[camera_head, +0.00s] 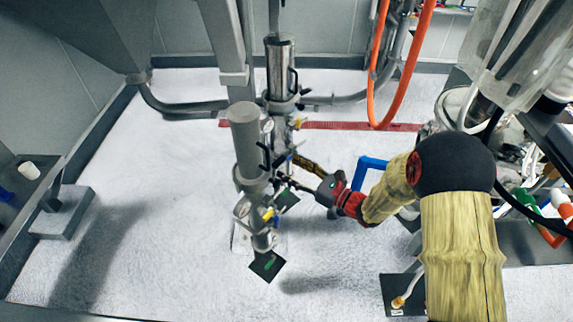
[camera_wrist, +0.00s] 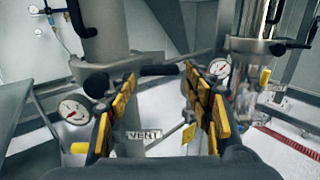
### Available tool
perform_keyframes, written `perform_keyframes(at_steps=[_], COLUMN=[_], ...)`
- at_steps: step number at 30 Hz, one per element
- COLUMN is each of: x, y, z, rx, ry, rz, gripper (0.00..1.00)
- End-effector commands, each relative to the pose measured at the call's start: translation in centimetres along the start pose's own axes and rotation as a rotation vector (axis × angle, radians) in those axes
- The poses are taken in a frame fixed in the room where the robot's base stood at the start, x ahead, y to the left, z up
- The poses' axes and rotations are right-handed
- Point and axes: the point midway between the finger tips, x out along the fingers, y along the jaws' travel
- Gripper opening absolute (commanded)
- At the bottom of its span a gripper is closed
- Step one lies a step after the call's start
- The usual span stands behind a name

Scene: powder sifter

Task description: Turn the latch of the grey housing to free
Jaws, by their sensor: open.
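The grey housing (camera_head: 246,135) is an upright matte cylinder on a pipe stand. In the wrist view its lower part (camera_wrist: 105,42) shows at upper left, with a collar below. Its latch seems to be the black bar handle (camera_wrist: 160,71) beside the collar, lying about level. My gripper (camera_head: 287,171) is open to the right of the housing's collar. In the wrist view the yellow-padded fingers of my gripper (camera_wrist: 161,76) frame the bar, one on each side. The bar appears beyond or between the tips; contact cannot be told.
A shiny steel cylinder (camera_head: 281,68) with its own black handle stands behind. A pressure gauge (camera_wrist: 73,110) and a VENT label (camera_wrist: 143,135) sit below the grey housing. An orange hose (camera_head: 402,85) hangs at right. The white floor (camera_head: 150,190) at left is mostly clear.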

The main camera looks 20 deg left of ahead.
Motion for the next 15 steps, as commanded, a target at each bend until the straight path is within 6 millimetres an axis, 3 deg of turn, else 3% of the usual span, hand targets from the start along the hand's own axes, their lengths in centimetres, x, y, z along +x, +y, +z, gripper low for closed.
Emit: perform_keyframes(at_steps=[6,15], x=[2.0,2.3], y=[0.0,0.0], z=[0.1,0.1], rx=[-0.001,-0.001], ry=[0.000,0.000], rz=[0.001,0.000], gripper=[0.52,0.52])
